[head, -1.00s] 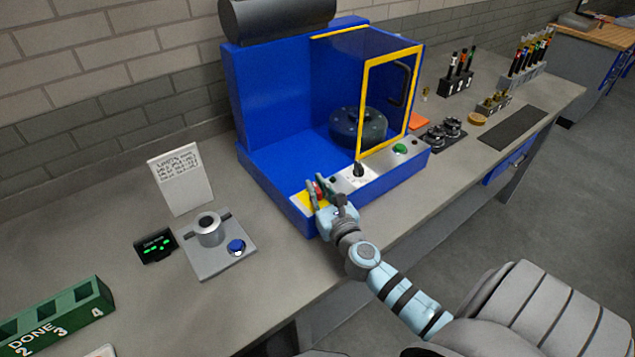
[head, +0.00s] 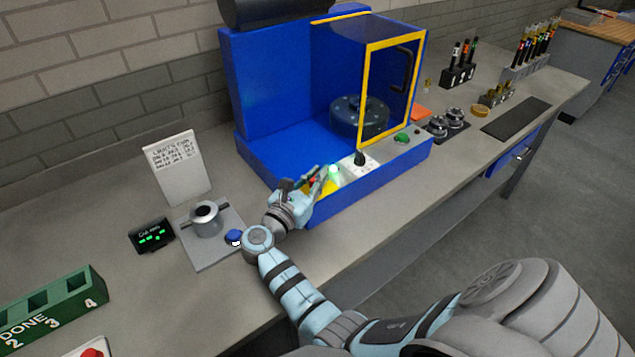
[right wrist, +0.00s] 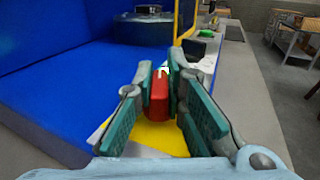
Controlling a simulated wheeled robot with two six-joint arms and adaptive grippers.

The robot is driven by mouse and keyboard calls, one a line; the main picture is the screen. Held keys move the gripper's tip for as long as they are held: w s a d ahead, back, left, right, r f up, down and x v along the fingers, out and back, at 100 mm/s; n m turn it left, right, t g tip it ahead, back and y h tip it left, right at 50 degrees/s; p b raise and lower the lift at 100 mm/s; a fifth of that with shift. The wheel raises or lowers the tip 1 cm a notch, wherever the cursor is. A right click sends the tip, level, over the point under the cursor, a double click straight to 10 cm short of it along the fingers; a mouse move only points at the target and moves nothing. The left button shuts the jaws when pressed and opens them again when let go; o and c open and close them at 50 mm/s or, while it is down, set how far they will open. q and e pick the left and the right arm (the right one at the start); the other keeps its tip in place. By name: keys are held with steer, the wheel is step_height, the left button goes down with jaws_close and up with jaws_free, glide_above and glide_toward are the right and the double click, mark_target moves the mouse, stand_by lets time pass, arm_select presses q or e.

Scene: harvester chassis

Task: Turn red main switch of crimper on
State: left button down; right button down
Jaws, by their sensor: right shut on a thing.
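The crimper (head: 255,95) is a blue machine with a yellow-framed guard, standing on the grey bench. Its red main switch (right wrist: 159,98) sits on a yellow plate (right wrist: 160,138) at the left end of the front panel. My right gripper (head: 322,175) is at this switch and reaches in from the left side. In the right wrist view its fingers (right wrist: 163,88) are shut on the red switch, one on each side. In the head view the fingers mostly hide the switch. A small lamp (head: 334,170) next to the fingers glows green. My left gripper is not in view.
A black knob (head: 360,158) and a green button (head: 402,137) sit farther right on the panel. Left of the crimper are a grey fixture with a blue button (head: 234,236), a small display (head: 151,235), a white sign (head: 174,166) and a green DONE rack (head: 55,305).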

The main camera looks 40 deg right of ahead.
steer(key=m+g+b, duration=0.1)
steer(key=g+b, duration=0.1)
steer(key=m+g+h+b, duration=0.1)
steer(key=m+g, duration=0.1)
steer(key=g, duration=0.1)
steer(key=shift+f+b, duration=0.35)
steer(key=shift+f, duration=0.05)
steer(key=shift+r+m+g+b, duration=0.15)
steer(key=shift+m+g+b, duration=0.65)
steer(key=shift+g+b, duration=0.3)
steer(key=c, duration=1.6)
jaws_free()
steer(key=shift+c, duration=0.2)
steer(key=shift+r, duration=0.1)
